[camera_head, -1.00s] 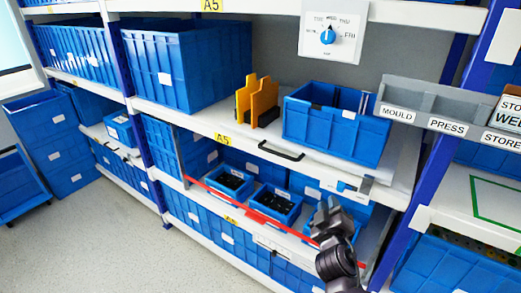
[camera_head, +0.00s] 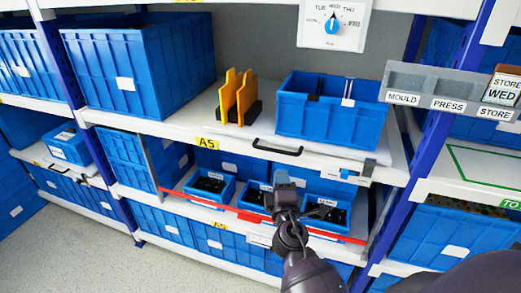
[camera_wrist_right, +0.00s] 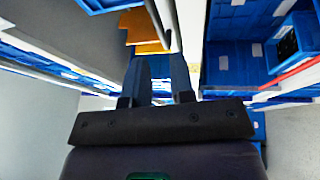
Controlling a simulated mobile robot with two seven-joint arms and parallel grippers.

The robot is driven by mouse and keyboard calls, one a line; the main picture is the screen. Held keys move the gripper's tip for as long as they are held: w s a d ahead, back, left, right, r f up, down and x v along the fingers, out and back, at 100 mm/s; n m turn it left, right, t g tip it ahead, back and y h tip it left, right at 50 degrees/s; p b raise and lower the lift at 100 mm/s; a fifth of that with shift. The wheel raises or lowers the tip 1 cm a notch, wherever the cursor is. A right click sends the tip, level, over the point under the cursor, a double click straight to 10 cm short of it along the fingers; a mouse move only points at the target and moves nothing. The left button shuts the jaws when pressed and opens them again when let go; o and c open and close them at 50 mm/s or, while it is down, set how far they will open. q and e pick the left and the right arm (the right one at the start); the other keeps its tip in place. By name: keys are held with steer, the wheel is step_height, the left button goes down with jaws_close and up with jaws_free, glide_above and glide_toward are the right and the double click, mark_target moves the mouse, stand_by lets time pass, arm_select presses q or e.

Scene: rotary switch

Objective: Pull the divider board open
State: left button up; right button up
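The divider board (camera_head: 232,140) is the white shelf board marked A5, and a black handle (camera_head: 277,150) sits on its front edge. The board appears to lie level with the shelf. My right gripper (camera_head: 284,186) is below the handle in the head view and apart from it in the picture. In the right wrist view its two dark fingers (camera_wrist_right: 160,76) stand with a gap between them and nothing held. I cannot tell for sure where the handle is in the wrist view. My left gripper is not in view.
A blue bin (camera_head: 331,112) and yellow upright plates (camera_head: 238,96) stand on the shelf above the handle. Below, a red bar (camera_head: 250,214) crosses in front of small blue bins (camera_head: 211,187). A dial (camera_head: 332,27) hangs above. A grey label rack (camera_head: 450,88) is right.

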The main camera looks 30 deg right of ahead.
mark_target(276, 151)
steer(key=shift+n, duration=0.6)
steer(key=shift+p+x, duration=1.05)
steer(key=shift+x, duration=4.35)
steer(key=shift+r, duration=0.15)
jaws_close()
